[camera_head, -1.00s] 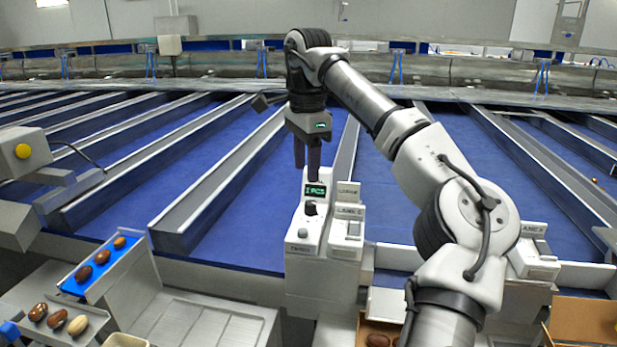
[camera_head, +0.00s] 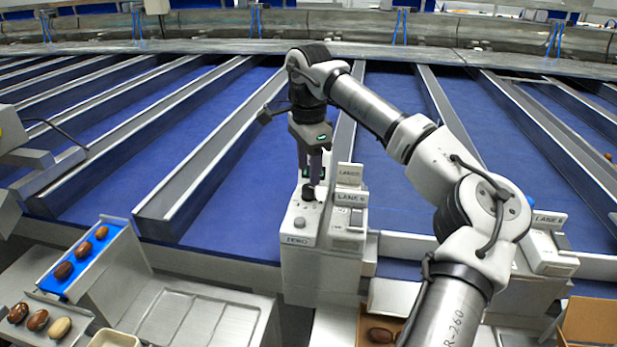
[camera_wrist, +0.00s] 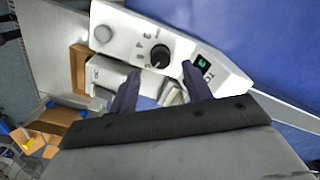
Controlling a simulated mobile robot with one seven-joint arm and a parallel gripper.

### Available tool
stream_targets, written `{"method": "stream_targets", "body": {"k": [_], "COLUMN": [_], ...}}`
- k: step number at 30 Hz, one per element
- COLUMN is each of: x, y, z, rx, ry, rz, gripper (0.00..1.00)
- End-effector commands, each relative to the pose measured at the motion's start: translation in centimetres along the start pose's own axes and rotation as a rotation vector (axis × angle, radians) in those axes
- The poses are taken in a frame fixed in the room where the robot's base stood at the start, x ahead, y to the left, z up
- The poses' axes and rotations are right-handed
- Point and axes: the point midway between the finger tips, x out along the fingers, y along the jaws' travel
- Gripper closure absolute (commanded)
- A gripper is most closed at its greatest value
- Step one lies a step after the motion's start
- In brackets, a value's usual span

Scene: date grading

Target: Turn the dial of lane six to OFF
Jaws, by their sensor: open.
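The lane six dial (camera_head: 309,194) is a black knob on top of a white control box (camera_head: 299,260). A plate reading LANE 6 (camera_head: 350,197) stands beside it. My gripper (camera_head: 315,180) points down just above the dial, with its dark fingers apart. In the wrist view the dial (camera_wrist: 160,55) lies between and slightly beyond the open fingertips (camera_wrist: 160,69), not visibly gripped. Small marks are printed around the dial, too small to read surely. A lit green display (camera_wrist: 203,63) is beside it, partly hidden by the fingers in the head view. A round grey button (camera_wrist: 103,34) is on the other side.
Another lane box (camera_head: 548,238) stands at the right. Sloping metal channel walls (camera_head: 205,150) run over the blue belts behind. At the left, a blue-lined chute (camera_head: 85,258) holds dates. An open cardboard box (camera_head: 590,322) is at the lower right.

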Motion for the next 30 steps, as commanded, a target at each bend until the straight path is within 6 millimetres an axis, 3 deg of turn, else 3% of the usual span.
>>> {"method": "stream_targets", "body": {"k": [9,20,30], "x": [3.9,4.5,4.4], "y": [0.0,0.0,0.0], "z": [0.0,0.0,0.0], "rx": [0.000,0.000,0.000], "ry": [-0.001,0.000,0.000], "rz": [0.000,-0.001,-0.001], "gripper": [0.51,0.52,0.96]}}
